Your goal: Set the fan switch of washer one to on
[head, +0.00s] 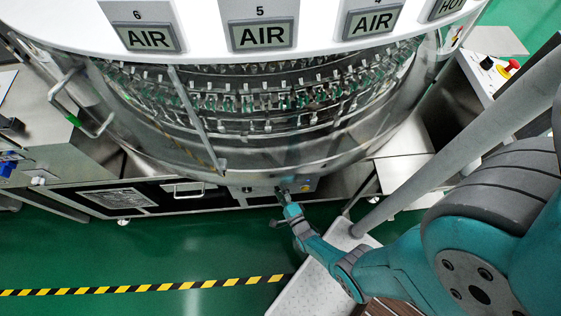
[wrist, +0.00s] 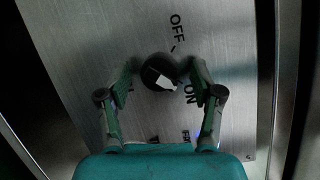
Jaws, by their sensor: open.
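A round black knob (wrist: 155,66) with a white mark is on a brushed metal panel (wrist: 85,40) in the wrist view. "OFF" is printed above right of it and "ON" to its lower right; a label further down is partly hidden. The white mark lies on the knob's lower part; I cannot tell exactly which word it points at. My gripper (wrist: 164,76) is open, with one finger on each side of the knob; contact is unclear. In the head view my gripper (head: 283,192) is at the low front of the washer (head: 250,172), hiding the knob.
Displays reading "AIR" (head: 262,35) line the washer's top. A small panel (head: 305,186) with a yellow button is right of my gripper. A metal cabinet (head: 50,135) stands left, and a box with a red button (head: 510,67) right. Green floor (head: 170,250) in front is clear.

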